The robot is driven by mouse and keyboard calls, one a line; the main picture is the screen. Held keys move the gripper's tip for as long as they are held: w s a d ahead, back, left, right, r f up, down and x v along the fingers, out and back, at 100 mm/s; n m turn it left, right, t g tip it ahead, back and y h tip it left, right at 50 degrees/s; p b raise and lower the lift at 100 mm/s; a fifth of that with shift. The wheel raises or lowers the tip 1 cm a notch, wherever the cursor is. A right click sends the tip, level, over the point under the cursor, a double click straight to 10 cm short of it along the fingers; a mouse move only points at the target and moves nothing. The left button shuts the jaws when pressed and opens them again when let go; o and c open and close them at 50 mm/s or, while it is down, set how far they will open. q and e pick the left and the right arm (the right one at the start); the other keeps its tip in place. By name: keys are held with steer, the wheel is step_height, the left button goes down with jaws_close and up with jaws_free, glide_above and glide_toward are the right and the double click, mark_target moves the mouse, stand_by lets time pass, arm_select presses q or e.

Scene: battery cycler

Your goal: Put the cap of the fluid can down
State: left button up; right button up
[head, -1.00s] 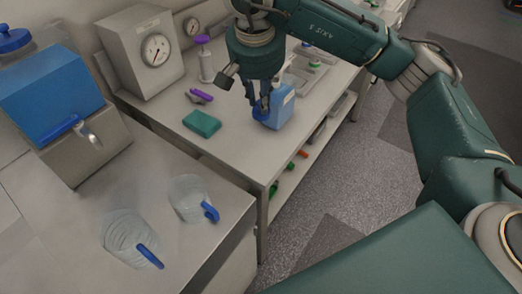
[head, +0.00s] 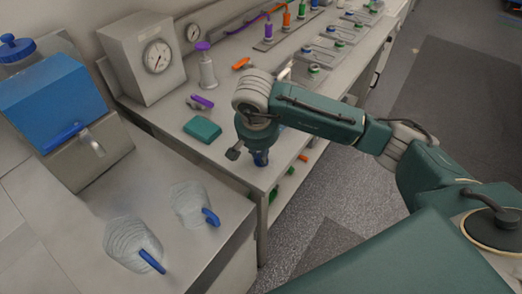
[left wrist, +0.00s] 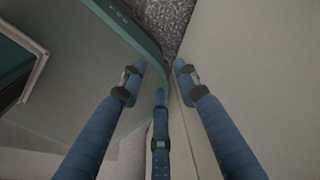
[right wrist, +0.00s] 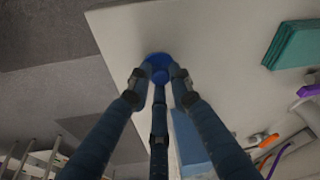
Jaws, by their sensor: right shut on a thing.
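My right gripper (head: 260,158) points down over the near corner of the grey bench. In the right wrist view the right gripper (right wrist: 158,78) is shut on a round blue cap (right wrist: 158,60), held at its fingertips over the pale bench top. I cannot tell whether the cap touches the bench. The blue fluid can (right wrist: 188,140) stands beside the fingers in the right wrist view, partly hidden by them. In the head view my arm hides most of the can. My left gripper (left wrist: 160,70) shows only in the left wrist view, fingers apart and empty.
A teal block (head: 202,129) and a purple-handled item (head: 201,102) lie left of the right gripper. A gauge box (head: 146,58) stands behind. Two clear beakers (head: 190,203) with blue handles stand on the nearer counter. The bench edge (head: 235,175) is close to the gripper.

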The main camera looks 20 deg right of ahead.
steer(key=shift+f+b, duration=0.2)
steer(key=shift+b, duration=0.1)
steer(key=o, duration=0.8)
steer(key=shift+r, duration=0.1)
steer(key=shift+r+p, duration=0.25)
steer(key=shift+p, duration=0.1)
steer(key=b+v, duration=0.1)
steer(key=v, duration=1)
steer(key=shift+s+a+r, duration=0.1)
steer(key=shift+s+r, duration=0.05)
steer(key=shift+r, duration=0.2)
